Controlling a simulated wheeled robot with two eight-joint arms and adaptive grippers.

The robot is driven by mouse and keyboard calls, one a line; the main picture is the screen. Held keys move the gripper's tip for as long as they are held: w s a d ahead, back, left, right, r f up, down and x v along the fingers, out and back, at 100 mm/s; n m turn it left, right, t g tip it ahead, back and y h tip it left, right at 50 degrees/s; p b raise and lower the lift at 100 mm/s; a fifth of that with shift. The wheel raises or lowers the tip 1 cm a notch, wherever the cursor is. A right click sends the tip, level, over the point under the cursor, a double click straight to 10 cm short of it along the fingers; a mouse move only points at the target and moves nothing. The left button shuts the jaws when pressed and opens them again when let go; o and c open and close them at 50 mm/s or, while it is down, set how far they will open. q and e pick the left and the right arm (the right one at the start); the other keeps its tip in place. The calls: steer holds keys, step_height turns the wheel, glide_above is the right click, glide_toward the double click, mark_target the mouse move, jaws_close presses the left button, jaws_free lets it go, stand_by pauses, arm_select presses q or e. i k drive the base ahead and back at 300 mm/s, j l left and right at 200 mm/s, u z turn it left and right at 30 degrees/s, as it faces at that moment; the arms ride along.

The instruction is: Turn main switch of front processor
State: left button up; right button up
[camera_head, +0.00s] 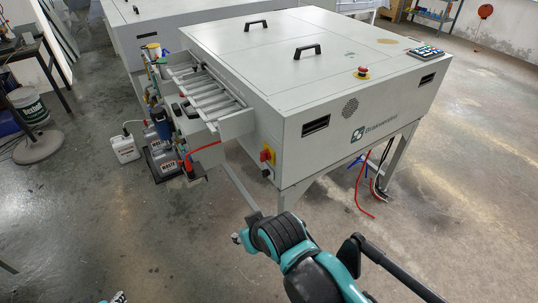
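The front processor (325,90) is a large light-grey box on a leg frame and fills the centre and right. I cannot make out the fingers of either gripper. A small teal piece shows at the bottom left edge, perhaps part of my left arm.
A red emergency button (362,72) and a keypad (425,52) sit on the processor's top. A tray with rollers (205,95) sticks out at its left. A white canister (124,148) stands on the floor. Red hoses (364,195) hang under the processor. Floor at lower left is clear.

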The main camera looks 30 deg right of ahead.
mark_target(265, 156)
steer(key=i+z, duration=0.15)
steer(key=z, duration=0.25)
steer(key=i+z, duration=0.15)
steer(key=z, duration=0.25)
steer(key=i+j+z, duration=0.1)
steer(key=z, duration=0.3)
